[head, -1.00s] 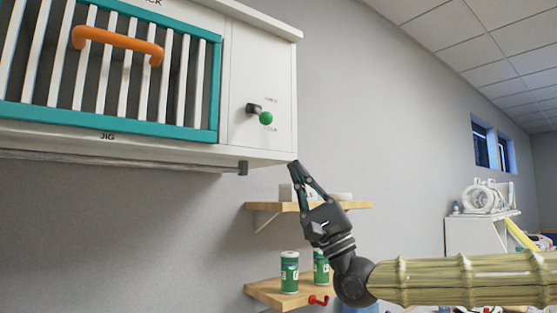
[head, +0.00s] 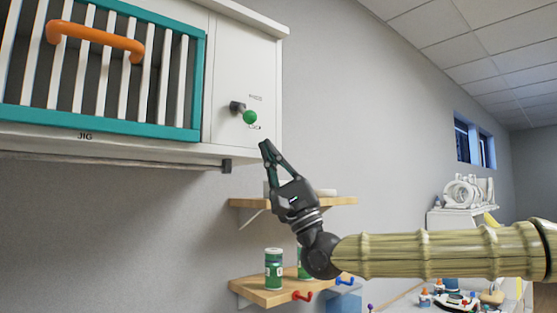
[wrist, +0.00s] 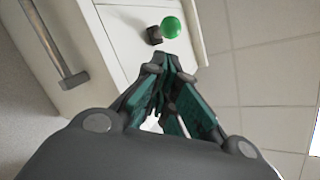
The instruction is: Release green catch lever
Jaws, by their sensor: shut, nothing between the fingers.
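The catch lever is a short black arm with a green ball knob (head: 250,117), on the white front panel of a wall cabinet (head: 240,75), right of a teal-framed slatted door. The knob also shows in the wrist view (wrist: 171,27), just beyond my fingertips and a little to the right. The lever's black base (wrist: 154,35) is beside it. My gripper (head: 265,145) is shut and empty, just below the cabinet's lower right corner, pointing up and left. In the wrist view the fingertips (wrist: 168,62) meet below the knob, with a visible gap between.
The slatted door (head: 150,132) has an orange handle (head: 95,38). Wooden shelves (head: 340,201) with green cans (head: 273,268) stand below and behind my arm. The wall right of the cabinet is clear.

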